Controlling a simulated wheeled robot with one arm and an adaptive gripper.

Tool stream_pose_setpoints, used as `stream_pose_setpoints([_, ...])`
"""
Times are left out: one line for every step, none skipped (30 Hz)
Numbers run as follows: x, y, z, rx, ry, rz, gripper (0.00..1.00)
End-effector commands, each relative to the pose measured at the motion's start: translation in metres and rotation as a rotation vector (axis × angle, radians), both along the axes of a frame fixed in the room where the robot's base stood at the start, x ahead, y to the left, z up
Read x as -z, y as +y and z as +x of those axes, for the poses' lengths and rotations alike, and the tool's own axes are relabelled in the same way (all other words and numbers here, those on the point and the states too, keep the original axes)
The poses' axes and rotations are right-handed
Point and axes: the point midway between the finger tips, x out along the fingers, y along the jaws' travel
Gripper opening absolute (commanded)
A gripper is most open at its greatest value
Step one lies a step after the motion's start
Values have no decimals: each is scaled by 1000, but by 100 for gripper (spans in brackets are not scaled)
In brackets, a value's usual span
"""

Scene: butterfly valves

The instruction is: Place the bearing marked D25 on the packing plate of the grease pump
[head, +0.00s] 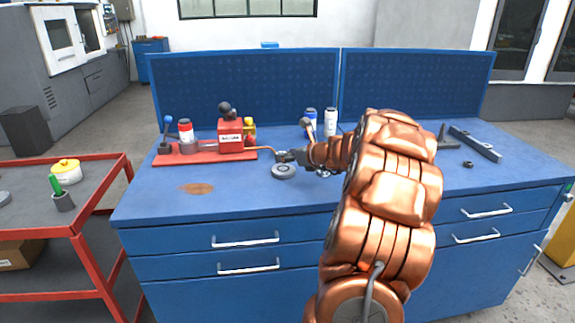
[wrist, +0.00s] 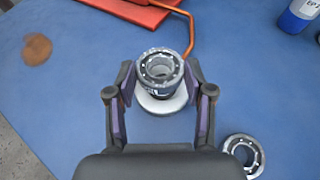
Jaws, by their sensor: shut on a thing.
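My gripper (wrist: 161,76) is shut on a dark-and-silver ring bearing (wrist: 160,66), with one finger on each side. The bearing's marking is not readable. A pale grey round plate (wrist: 164,104) lies below it and partly behind it in the wrist view; whether they touch I cannot tell. In the head view my gripper (head: 287,156) is just above the grey round plate (head: 284,172). The red grease pump (head: 230,136) stands on a red base (head: 166,158) to the left. Its orange pipe (wrist: 190,32) reaches toward the bearing.
A second bearing (wrist: 243,154) lies on the blue bench right of my gripper. Bottles (head: 330,121) stand behind. A brown stain (head: 196,188) marks the bench at left. A red cart (head: 105,176) stands left of the bench. The front left of the benchtop is clear.

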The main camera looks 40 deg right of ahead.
Motion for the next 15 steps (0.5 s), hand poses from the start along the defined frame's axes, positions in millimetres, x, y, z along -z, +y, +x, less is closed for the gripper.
stream_pose_setpoints([0,-1,6,-3,0,-2,13])
stream_pose_setpoints([5,-1,6,-1,0,-1,13])
stream_pose_setpoints([13,-1,5,-1,1,2,13])
stream_pose_setpoints([18,-1,4,-1,1,4,13])
stream_pose_setpoints([22,-1,4,0,1,2,13])
stream_pose_setpoints([27,-1,4,-1,2,3,13])
stream_pose_setpoints([30,-1,4,-1,1,2,13])
stream_pose_setpoints([32,0,5,-2,1,1,13])
stream_pose_setpoints([34,0,5,-2,1,1,13])
stream_pose_setpoints([35,-1,5,-1,0,-1,13])
stream_pose_setpoints([35,-1,5,-2,0,-1,13])
stream_pose_setpoints([35,-1,5,-1,-1,-2,13])
stream_pose_setpoints([35,-1,5,-1,-1,-2,13])
stream_pose_setpoints([35,-1,5,-1,-1,-2,13])
stream_pose_setpoints([35,-1,5,-1,-1,-2,13])
